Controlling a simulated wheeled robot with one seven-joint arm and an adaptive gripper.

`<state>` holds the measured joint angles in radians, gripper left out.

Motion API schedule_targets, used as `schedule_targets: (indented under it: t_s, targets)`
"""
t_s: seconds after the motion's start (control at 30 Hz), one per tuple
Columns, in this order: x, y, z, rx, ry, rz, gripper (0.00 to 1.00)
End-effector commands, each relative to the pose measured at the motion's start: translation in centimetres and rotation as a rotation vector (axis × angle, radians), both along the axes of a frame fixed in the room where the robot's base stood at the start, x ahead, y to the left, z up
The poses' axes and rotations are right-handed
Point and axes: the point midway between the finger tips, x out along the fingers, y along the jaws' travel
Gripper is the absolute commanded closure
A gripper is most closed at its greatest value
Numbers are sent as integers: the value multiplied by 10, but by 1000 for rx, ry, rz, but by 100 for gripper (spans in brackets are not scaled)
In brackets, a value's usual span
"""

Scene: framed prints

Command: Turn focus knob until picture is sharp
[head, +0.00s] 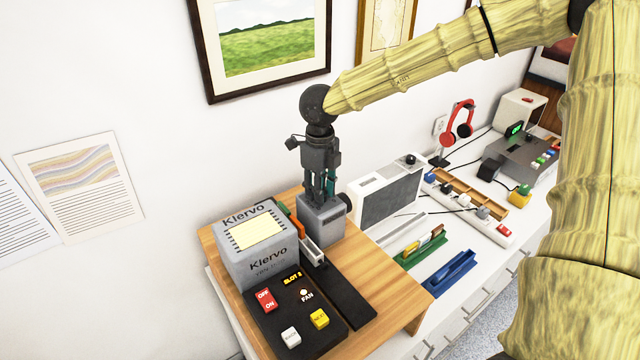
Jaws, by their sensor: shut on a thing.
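The grey Klervo viewer (257,262) stands on a wooden stand, with a lit, pale yellow screen (256,232) on top. The screen shows faint lines, and I cannot tell how sharp they are. Beside it is a smaller grey housing (320,228). A dark round knob (347,202) sits on the housing's right side. My gripper (322,198) points straight down at the top of this housing, left of the knob. It is shut on a thin teal piece (331,182), partly hidden by the fingers. I cannot tell whether that piece touches the housing.
A black panel (275,328) with red, white and yellow buttons lies in front of the viewer. An orange piece (293,226) stands between viewer and housing. A white-framed grey box (388,198) is close on the right. Green (412,253) and blue (450,280) holders lie beyond the stand.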

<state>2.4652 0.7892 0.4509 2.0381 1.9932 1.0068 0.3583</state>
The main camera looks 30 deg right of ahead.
Motion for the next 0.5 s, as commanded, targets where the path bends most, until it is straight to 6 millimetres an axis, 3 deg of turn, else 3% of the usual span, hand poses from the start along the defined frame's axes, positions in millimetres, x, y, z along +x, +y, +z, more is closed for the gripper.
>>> schedule_targets:
  t_s: [0.27, 0.3, 0.4, 0.5]
  targets:
    - [1, 0, 1, -1, -3, 1, 94]
    - [1, 0, 1, -1, -3, 1, 65]
    - [1, 0, 1, -1, -3, 1, 49]
    - [1, 0, 0, 0, -2, 1, 49]
